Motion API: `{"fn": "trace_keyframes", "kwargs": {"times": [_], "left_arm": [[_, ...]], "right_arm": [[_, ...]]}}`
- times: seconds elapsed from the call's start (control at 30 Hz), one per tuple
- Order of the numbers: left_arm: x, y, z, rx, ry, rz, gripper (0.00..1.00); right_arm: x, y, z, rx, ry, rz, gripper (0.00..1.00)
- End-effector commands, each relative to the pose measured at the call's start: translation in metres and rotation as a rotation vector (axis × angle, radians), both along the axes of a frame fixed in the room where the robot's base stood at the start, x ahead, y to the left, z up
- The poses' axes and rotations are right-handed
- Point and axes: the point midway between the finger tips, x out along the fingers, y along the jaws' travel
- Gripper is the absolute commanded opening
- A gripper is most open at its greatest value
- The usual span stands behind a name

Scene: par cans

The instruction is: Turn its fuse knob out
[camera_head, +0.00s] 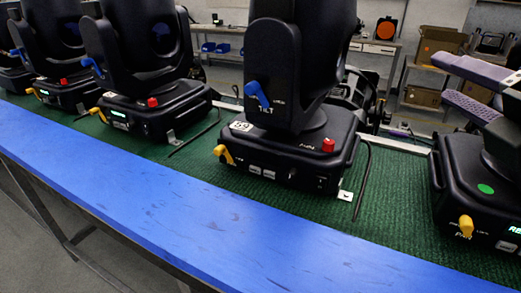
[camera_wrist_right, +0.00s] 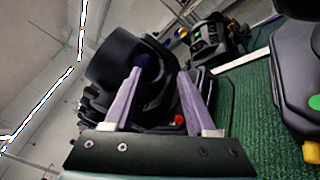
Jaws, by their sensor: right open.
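A black moving-head lamp (camera_head: 300,70) stands upright in the middle of the head view. A red knob (camera_head: 328,145), which looks like the fuse knob, sits on its base, with a blue tilt lever (camera_head: 257,93) on its arm and a yellow lever (camera_head: 223,154) at the base's left. Its label is too small to read. My right gripper (camera_head: 442,78) is open, apart from the knob, above the right-hand lamp. In the wrist view its two purple fingers (camera_wrist_right: 160,72) have empty space between them. A lamp and a red knob (camera_wrist_right: 179,120) show beyond them. My left gripper is not in view.
More lamps (camera_head: 140,70) line the green mat (camera_head: 200,150) at left, with their own red knobs. Another lamp base (camera_head: 460,185) with a green sticker is at right. The blue front strip (camera_head: 180,210) is bare. Shelves with boxes (camera_head: 440,45) stand behind.

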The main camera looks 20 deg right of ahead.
Motion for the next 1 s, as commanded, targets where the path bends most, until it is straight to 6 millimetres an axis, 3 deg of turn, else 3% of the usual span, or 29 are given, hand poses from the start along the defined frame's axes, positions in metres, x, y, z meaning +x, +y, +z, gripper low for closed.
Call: {"fn": "trace_keyframes", "kwargs": {"times": [0.03,0.1,0.23,0.4,0.67,1.0], "left_arm": [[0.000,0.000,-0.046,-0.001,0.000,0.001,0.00],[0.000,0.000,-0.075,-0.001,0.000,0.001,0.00],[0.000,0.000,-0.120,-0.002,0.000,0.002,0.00],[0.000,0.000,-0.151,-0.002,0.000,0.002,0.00],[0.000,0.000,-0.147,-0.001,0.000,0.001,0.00],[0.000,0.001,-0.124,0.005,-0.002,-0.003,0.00]], "right_arm": [[0.004,0.004,-0.040,-0.119,0.004,0.050,0.56],[0.008,0.013,-0.063,-0.293,0.012,0.127,0.56],[0.013,0.028,-0.104,-0.585,0.034,0.253,0.56],[0.014,0.041,-0.140,-0.832,0.063,0.361,0.56],[0.022,0.046,-0.143,-0.913,0.072,0.398,0.56],[0.071,0.051,-0.141,-0.910,0.069,0.393,0.56]]}}
